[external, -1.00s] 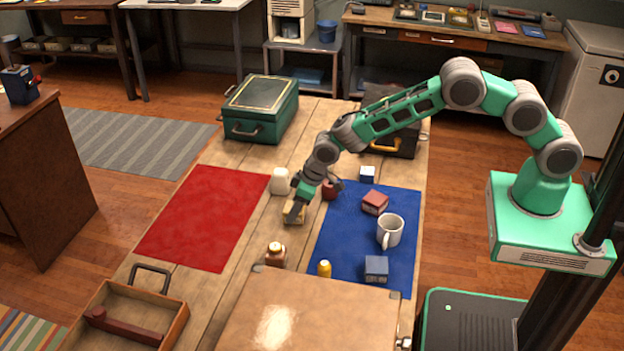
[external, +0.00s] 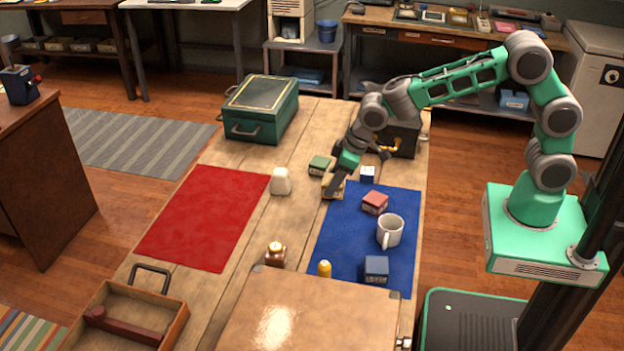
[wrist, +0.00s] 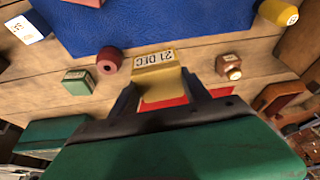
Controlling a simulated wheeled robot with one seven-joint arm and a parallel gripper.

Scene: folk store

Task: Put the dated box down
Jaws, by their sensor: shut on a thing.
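The dated box (wrist: 154,62) is yellow, with a white label reading "21 DEC" in the wrist view. My gripper (wrist: 159,86) is shut on it, one finger on each side. In the external view my gripper (external: 335,186) points down by the far left corner of the blue mat (external: 340,240), with a bit of the tan box (external: 328,187) showing. I cannot tell whether the box touches the table.
A green box (external: 319,165) and a white weight-like object (external: 281,181) stand nearby. A red round object (wrist: 110,60) shows in the wrist view. A red box (external: 375,202) and a mug (external: 390,231) stand on the blue mat. Bare wood separates it from the red mat (external: 205,218).

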